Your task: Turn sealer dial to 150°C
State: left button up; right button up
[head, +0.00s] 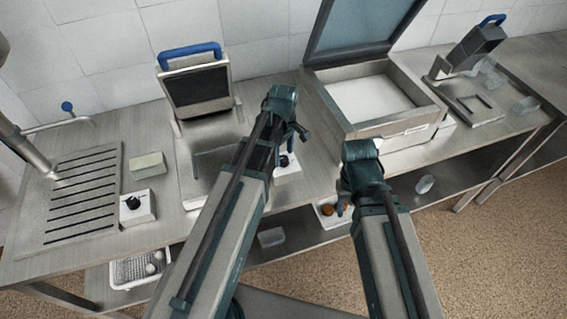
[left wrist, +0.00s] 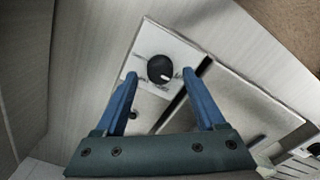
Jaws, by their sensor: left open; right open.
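A black round dial (head: 283,161) with a white pointer mark sits on a white control box (head: 290,176) on the bench, partly hidden by my left arm. In the left wrist view the dial (left wrist: 160,69) lies between the fingertips of my left gripper (left wrist: 160,76), which is open around or just above it; contact cannot be told. The pointer mark is toward the lower right of the knob there. Scale markings are too small to read. My right gripper (head: 343,202) points down in front of the bench edge, away from the dial; its fingers look small and partly hidden.
A second dial box (head: 140,207) stands at left beside a pale block (head: 149,165). A machine with a blue handle (head: 190,50) stands behind my left arm. An open-lidded chamber (head: 395,125) is at right. A lower shelf holds a perforated basket (head: 130,272).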

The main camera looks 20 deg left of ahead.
pick_arm(q)
jog(key=shift+f+b, duration=0.4)
jog(key=shift+f, duration=0.4)
grip_shut()
